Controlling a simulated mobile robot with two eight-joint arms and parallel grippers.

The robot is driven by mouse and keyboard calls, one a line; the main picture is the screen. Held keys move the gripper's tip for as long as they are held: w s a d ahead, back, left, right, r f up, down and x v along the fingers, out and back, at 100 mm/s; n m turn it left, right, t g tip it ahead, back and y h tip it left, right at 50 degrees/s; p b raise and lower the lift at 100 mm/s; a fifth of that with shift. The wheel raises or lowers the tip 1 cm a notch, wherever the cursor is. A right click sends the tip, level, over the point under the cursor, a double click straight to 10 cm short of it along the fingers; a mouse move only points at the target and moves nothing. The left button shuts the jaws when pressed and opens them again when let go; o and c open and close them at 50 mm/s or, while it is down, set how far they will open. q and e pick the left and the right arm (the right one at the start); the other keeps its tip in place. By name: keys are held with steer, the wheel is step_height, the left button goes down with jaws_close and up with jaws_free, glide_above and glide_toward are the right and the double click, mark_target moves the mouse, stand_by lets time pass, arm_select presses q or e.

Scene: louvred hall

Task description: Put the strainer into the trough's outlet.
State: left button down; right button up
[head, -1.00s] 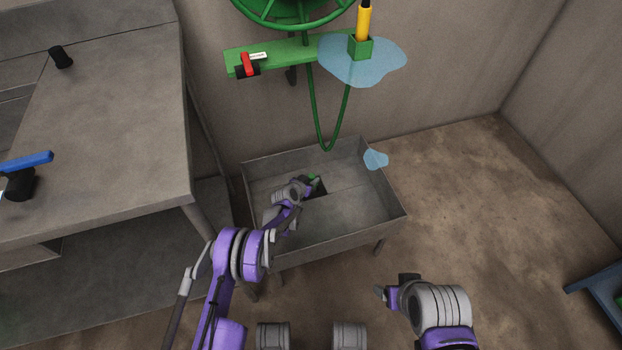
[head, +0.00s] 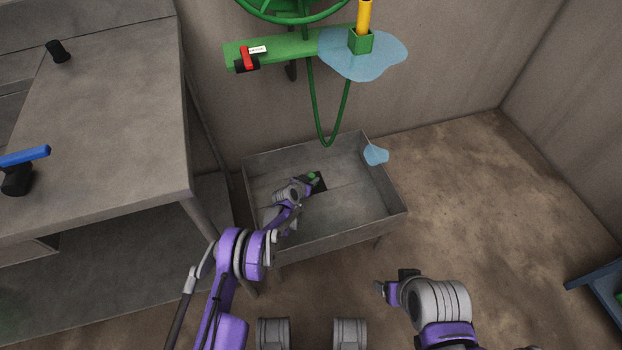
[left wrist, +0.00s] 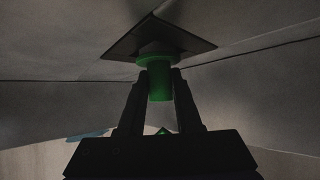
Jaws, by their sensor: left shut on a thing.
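The strainer (head: 311,176) is a small green piece at the tip of my left gripper (head: 308,181), which is shut on it inside the trough. In the left wrist view the strainer (left wrist: 159,82) shows as a green cylinder with a wider rim, between the two dark fingers. The trough (head: 375,222) is a grey metal basin on legs. Its outlet (head: 321,183) is a dark square opening beside the strainer, partly hidden by my gripper. In the left wrist view the outlet (left wrist: 195,43) lies just beyond the strainer; I cannot tell whether they touch. My right gripper (head: 383,289) is outside the trough, its jaws unclear.
A grey bench (head: 120,120) stands left of the trough, with a blue-handled fitting (head: 22,158). A blue piece (head: 376,155) is at the right rim.

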arm_select(q)
steer(key=c, duration=0.5)
jaws_free()
steer(key=s+r+p, duration=0.1)
steer(key=r, duration=0.1)
steer(key=s+a+r+p, duration=0.1)
steer(key=r, duration=0.1)
steer(key=s+r+p, duration=0.1)
steer(key=r+p, duration=0.1)
steer(key=shift+a+r, duration=0.1)
steer(key=shift+a, duration=0.15)
steer(key=p+v, duration=0.2)
steer(key=v, duration=0.8)
steer(key=shift+s+a+r, duration=0.15)
steer(key=shift+s+r, duration=0.1)
